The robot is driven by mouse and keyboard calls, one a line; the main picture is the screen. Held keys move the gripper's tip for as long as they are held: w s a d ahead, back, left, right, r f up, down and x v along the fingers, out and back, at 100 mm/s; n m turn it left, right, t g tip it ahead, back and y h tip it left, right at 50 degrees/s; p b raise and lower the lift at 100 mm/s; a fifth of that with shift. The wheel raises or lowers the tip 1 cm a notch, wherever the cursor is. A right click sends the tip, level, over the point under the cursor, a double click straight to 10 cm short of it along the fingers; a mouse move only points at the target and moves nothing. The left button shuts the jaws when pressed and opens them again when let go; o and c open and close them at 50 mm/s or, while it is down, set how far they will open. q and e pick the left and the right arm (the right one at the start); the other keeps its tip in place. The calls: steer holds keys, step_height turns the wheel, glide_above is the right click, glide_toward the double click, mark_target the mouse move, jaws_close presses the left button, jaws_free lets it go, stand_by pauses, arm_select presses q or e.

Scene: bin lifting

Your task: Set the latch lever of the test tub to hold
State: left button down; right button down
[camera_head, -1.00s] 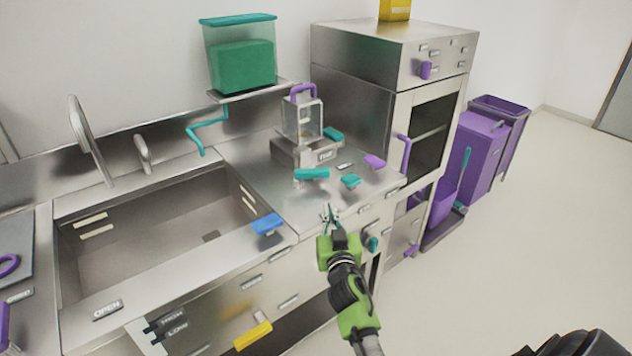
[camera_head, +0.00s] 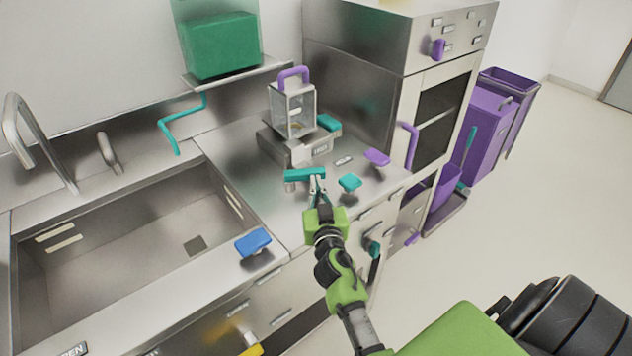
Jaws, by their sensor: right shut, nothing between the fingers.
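A clear tub (camera_head: 293,112) with a purple handle sits on a steel base (camera_head: 303,150) with a small label on the counter. A flat teal lever (camera_head: 300,175) stands just in front of this base. A small teal knob (camera_head: 349,182) and a purple knob (camera_head: 377,157) are to its right. Which one is the latch lever I cannot tell for sure. My right gripper (camera_head: 317,184) is shut and empty, its tips at the right end of the flat teal lever; whether they touch it I cannot tell. My left gripper is not in view.
A steel sink (camera_head: 120,240) with a tap is at the left, with a blue lever (camera_head: 253,242) at its front right edge. A steel oven (camera_head: 400,70) stands behind on the right. A shelf (camera_head: 240,73) holds a green-filled container. Open floor lies to the right.

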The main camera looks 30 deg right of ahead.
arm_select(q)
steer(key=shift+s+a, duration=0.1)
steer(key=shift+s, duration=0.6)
arm_select(e)
steer(key=shift+s+a+r, duration=0.1)
steer(key=shift+r, duration=0.05)
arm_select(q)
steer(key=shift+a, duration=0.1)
